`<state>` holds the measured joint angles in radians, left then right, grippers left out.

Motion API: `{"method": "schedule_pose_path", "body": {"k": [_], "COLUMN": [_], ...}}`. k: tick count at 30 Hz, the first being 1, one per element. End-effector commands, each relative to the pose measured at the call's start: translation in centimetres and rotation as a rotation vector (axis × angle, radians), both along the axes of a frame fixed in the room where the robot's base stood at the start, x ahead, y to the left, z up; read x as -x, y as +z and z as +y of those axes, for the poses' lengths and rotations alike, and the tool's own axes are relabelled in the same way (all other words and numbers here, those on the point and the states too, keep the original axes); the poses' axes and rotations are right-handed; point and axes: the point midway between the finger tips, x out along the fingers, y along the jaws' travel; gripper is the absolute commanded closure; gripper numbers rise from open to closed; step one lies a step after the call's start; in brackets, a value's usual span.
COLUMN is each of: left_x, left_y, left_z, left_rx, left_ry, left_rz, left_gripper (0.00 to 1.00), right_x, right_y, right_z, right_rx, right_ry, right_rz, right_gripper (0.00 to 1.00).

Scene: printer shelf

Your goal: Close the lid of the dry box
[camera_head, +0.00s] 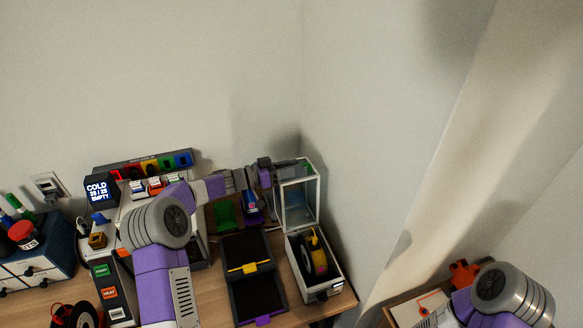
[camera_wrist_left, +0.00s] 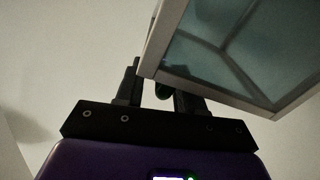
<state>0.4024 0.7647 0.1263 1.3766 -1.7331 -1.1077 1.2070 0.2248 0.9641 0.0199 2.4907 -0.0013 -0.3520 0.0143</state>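The dry box (camera_head: 336,283) stands at the right end of the table, with a yellow-and-black spool (camera_head: 318,257) inside. Its lid (camera_head: 298,203), a clear panel in a pale frame, stands raised above the back of the box. My left gripper (camera_head: 266,172) is at the upper left of the raised lid. In the left wrist view the lid (camera_wrist_left: 235,55) fills the upper right, and its frame corner passes in front of one finger. The fingers of the left gripper (camera_wrist_left: 160,88) are apart, with a small dark green piece between them. Contact with the lid is unclear. My right gripper does not show.
A black tray with a yellow clip (camera_head: 249,268) lies left of the box. The wall is close behind and right of the lid.

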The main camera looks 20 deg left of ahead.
Motion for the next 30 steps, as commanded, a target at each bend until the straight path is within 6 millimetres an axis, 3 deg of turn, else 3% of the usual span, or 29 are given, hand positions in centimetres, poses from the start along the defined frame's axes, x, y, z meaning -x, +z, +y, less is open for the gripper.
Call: {"method": "schedule_pose_path", "body": {"k": [4, 12, 23, 30], "left_x": [0.0, 0.0, 0.1, 0.6], "left_y": [0.0, 0.0, 0.0, 0.2], "left_z": [0.0, 0.0, 0.0, -1.4], "left_rx": [0.0, 0.0, -0.002, -0.041], "left_ry": [0.0, 0.0, 0.0, -0.006], "left_rz": [0.0, 0.0, -0.003, -0.06], "left_gripper": [0.62, 1.0, 1.0, 1.0], "right_x": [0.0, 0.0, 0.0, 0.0], "right_y": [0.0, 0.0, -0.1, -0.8], "right_z": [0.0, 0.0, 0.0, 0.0], "right_rx": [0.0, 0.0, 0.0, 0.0], "right_ry": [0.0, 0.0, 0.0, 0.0], "right_rz": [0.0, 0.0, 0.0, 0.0], "right_gripper": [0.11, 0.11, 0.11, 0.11]}}
